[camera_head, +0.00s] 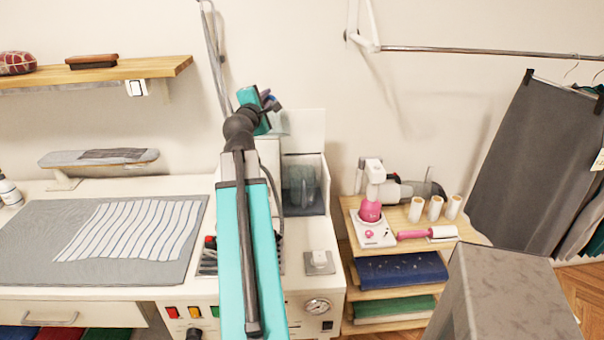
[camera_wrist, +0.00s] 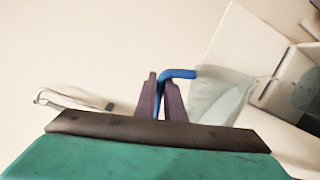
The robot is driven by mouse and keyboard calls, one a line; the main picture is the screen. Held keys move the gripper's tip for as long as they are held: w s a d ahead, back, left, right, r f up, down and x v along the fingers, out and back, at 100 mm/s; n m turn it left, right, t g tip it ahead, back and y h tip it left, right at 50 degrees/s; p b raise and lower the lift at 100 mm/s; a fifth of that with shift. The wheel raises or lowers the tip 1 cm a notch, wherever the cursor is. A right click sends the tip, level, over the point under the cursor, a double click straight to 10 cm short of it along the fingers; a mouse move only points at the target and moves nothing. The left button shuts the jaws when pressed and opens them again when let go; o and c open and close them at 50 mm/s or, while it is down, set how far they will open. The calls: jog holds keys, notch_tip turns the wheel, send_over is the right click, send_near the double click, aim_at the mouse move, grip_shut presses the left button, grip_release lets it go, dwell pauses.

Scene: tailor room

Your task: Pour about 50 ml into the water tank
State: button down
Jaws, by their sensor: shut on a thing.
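My gripper (camera_head: 270,102) is raised above the white steam station, at the end of my teal arm. In the wrist view my gripper's dark purple fingers (camera_wrist: 164,98) are shut on the blue handle (camera_wrist: 181,74) of a translucent jug (camera_wrist: 218,92). The jug looks tilted in that view. In the head view it is mostly hidden behind my arm. The water level in it cannot be told. The translucent grey water tank (camera_head: 301,192) sits in the station's open bay, below and right of my gripper. Its fill level is unclear.
The white station (camera_head: 326,244) carries a gauge (camera_head: 317,306) and buttons. A striped cloth (camera_head: 125,231) lies on a grey mat at left. A wooden shelf unit (camera_head: 405,241) with a pink tool and thread cones stands right. A grey block (camera_head: 510,290) fills the lower right.

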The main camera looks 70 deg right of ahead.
jog(key=shift+s+f+m+b, duration=0.15)
jog(key=shift+s+f+b, duration=0.2)
jog(key=shift+f, duration=0.3)
jog(key=shift+s+f+m+b, duration=0.15)
jog(key=shift+s+f+b, duration=0.1)
jog(key=shift+f+b, duration=0.25)
dwell(0.5)
jog(key=r+p, duration=0.1)
jog(key=w+r, duration=0.1)
jog(key=r+p, duration=0.1)
jog(key=shift+w+r+p, duration=0.2)
jog(key=shift+w+p, duration=0.1)
jog(key=shift+w+a+r+n+p, duration=0.15)
jog(key=shift+w+r+n+p, duration=0.1)
jog(key=shift+w+n+p, duration=0.3)
jog(key=shift+w+a+r+n+p, duration=0.1)
jog(key=shift+w+r+n+p, duration=0.15)
jog(key=shift+w+n+p, duration=0.35)
jog(key=shift+w+f+n, duration=0.1)
jog(key=shift+w+n, duration=0.15)
jog(key=shift+n, duration=0.3)
jog(key=shift+f, duration=0.2)
jog(key=shift+w, duration=0.1)
